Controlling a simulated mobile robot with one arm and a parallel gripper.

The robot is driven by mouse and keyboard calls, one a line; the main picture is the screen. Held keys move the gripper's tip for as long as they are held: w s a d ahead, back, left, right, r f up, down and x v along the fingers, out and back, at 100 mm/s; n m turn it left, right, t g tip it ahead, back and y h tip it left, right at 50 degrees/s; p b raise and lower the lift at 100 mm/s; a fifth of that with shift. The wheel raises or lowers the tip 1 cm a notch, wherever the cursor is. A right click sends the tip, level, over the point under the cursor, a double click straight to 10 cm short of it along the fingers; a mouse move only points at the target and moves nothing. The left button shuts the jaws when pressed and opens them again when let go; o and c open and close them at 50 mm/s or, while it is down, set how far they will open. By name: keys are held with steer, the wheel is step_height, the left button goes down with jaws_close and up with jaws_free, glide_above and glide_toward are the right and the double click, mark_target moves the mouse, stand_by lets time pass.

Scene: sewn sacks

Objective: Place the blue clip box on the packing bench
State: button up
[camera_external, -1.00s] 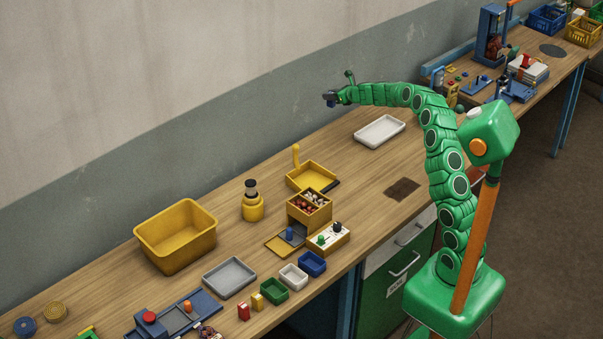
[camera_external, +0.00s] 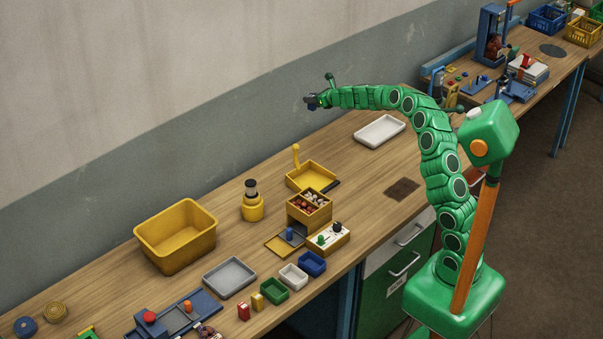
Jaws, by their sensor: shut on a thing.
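My gripper (camera_external: 312,101) is at the end of my green segmented arm, stretched left and held high in front of the grey wall band, above the back of the long wooden bench (camera_external: 370,221). It is shut on a small dark bluish thing (camera_external: 311,106), mostly hidden by the jaws and too small to identify surely. A small open blue box (camera_external: 312,264) stands on the bench's front edge, apart from the gripper. A second bench (camera_external: 546,72) is at the upper right. Which one is the packing bench I cannot tell.
A white tray (camera_external: 379,131), yellow tray (camera_external: 311,179), yellow bottle (camera_external: 252,205), yellow bin (camera_external: 175,236) and grey tray (camera_external: 230,278) stand on the long bench. White (camera_external: 293,277) and green (camera_external: 274,290) boxes adjoin the blue one. Bare wood lies around the dark patch (camera_external: 402,189).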

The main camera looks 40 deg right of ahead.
steer(key=a+f, duration=0.1)
steer(key=a, duration=2.7)
steer(key=s+a, duration=0.4)
steer(key=a, duration=0.6)
steer(key=s+a, duration=0.4)
steer(key=a, duration=0.5)
steer(key=s+a+m+h, duration=0.1)
steer(key=s+a, duration=2.5)
steer(key=s, duration=0.4)
steer(key=s+a+r, duration=0.1)
steer(key=s+a, duration=0.1)
steer(key=s, duration=0.8)
steer(key=s+a, duration=0.2)
steer(key=s, duration=0.9)
steer(key=shift+w+a+f, duration=1.25)
steer(key=shift+a+f, duration=0.75)
steer(key=shift+f, duration=0.45)
steer(key=shift+w+a+f, duration=1.2)
steer(key=shift+a+f, duration=0.85)
steer(key=shift+f, duration=0.4)
steer(key=shift+w+a+f, duration=1.25)
steer(key=shift+a+f, duration=0.75)
steer(key=shift+f, duration=1.95)
